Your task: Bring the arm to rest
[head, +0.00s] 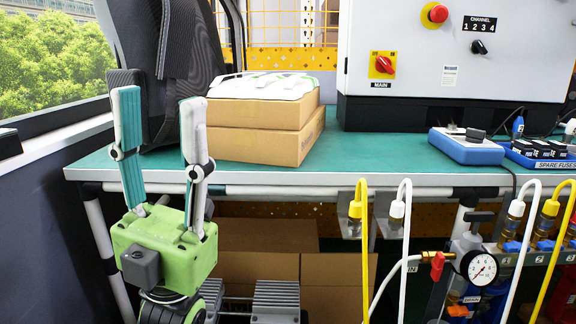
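My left gripper (160,118) is at the left of the head view, with its green body low and its two fingers pointing up. The fingers are well apart and nothing is between them. My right gripper is not in view.
Two stacked cardboard boxes (262,143) with white packets on top sit right of the fingers. A control cabinet (455,50) stands behind. A blue device (466,147) lies on the right. Hoses and a pressure gauge (482,269) hang below. The bench's middle front is clear.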

